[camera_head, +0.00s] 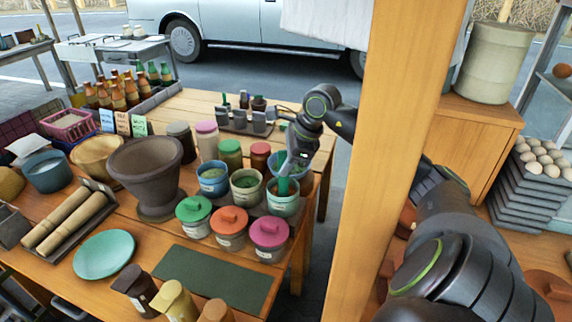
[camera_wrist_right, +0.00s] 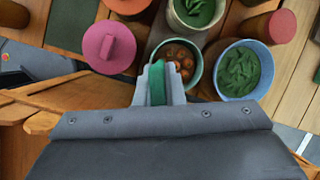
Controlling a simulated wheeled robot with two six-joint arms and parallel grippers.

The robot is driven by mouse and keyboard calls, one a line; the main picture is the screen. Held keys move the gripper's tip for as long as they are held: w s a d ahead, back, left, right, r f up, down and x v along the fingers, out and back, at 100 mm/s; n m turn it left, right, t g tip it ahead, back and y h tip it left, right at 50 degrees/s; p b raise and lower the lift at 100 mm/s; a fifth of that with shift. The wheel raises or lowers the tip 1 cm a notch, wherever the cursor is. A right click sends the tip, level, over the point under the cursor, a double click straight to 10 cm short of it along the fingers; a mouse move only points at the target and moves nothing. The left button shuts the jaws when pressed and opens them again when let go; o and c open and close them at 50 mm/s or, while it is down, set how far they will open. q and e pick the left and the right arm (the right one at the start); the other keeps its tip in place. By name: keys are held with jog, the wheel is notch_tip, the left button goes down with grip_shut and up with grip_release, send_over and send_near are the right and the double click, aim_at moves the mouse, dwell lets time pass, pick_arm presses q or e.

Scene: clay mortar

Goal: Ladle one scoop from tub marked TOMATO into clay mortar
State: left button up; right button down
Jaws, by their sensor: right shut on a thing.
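The clay mortar (camera_head: 145,170), a wide dark brown bowl on a foot, stands left of the tubs; its inside looks empty. My right gripper (camera_head: 290,166) is shut on the green handle of the ladle (camera_head: 283,186), above the front-right open tub (camera_head: 283,206). In the right wrist view, the gripper (camera_wrist_right: 158,80) holds the green handle (camera_wrist_right: 157,84) at the edge of this tub (camera_wrist_right: 194,54), which contains reddish-brown chunks (camera_wrist_right: 181,55). The ladle's bowl is hidden. The tub's label is too small to read. My left gripper is out of view.
Other open tubs hold green stuff, including a blue one (camera_wrist_right: 241,70) beside. Lidded tubs in green (camera_head: 193,213), orange (camera_head: 229,222) and pink (camera_head: 269,236) stand in front. A wooden post (camera_head: 390,150) rises near my right arm. Bottles and jars stand behind.

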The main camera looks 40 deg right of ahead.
dwell(0.3)
jog(key=shift+r+p, duration=2.05)
jog(key=shift+r, duration=2.7)
